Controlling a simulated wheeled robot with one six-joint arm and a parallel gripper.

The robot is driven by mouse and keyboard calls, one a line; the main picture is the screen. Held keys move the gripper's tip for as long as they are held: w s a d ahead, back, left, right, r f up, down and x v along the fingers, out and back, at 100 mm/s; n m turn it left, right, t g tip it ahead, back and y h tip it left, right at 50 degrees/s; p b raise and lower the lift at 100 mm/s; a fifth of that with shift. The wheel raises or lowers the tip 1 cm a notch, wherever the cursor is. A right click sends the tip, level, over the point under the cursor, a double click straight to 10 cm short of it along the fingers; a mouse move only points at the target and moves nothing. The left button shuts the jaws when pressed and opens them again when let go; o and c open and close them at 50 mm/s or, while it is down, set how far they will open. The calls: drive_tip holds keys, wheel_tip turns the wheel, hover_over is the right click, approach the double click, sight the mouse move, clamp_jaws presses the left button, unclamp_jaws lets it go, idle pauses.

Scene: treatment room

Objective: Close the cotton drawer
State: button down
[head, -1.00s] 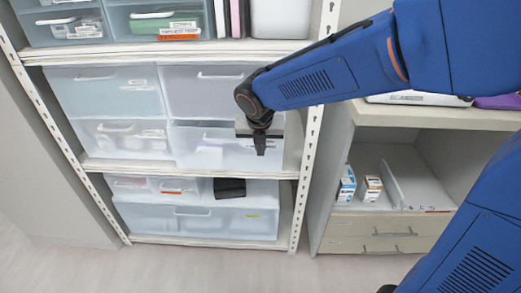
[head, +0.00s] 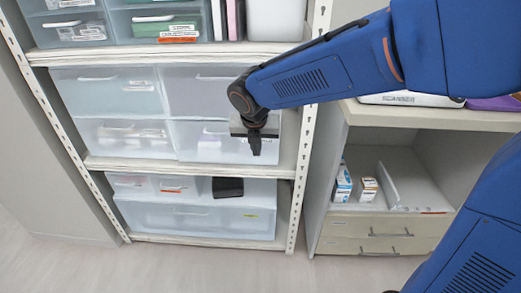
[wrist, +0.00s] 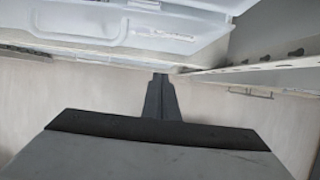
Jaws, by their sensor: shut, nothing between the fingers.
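The cotton drawer is most likely the clear lower-right drawer (head: 204,148) of the middle-shelf unit; I cannot read a label on it. Its front looks nearly in line with the drawer to its left, but I cannot tell whether it is fully shut. Pale contents show faintly through it. My gripper (head: 256,150) is shut and empty, pointing down in front of the drawer's right part and hiding some of it. In the wrist view my shut fingers (wrist: 160,97) show below translucent drawer plastic (wrist: 150,35). Contact with the drawer cannot be told.
A metal shelf post (head: 304,165) stands close to the right of my gripper. A wooden cabinet (head: 400,120) with small boxes (head: 343,184) is farther right. The floor (head: 180,262) in front is clear.

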sight(264, 143)
wheel_tip(264, 143, up, 8)
drive_tip(key=s+d+f, duration=0.1)
drive_tip(key=s+d, duration=0.1)
drive_tip(key=s, duration=0.1)
drive_tip(key=w+f, duration=0.2)
drive_tip(key=f, duration=0.1)
drive_tip(key=w+f, duration=0.2)
drive_tip(key=f, duration=0.1)
drive_tip(key=w+f, duration=0.2)
drive_tip(key=shift+w+d+f, duration=0.25)
drive_tip(key=shift+w+f, duration=0.1)
drive_tip(key=shift+f, duration=0.05)
drive_tip(key=shift+w, duration=0.7)
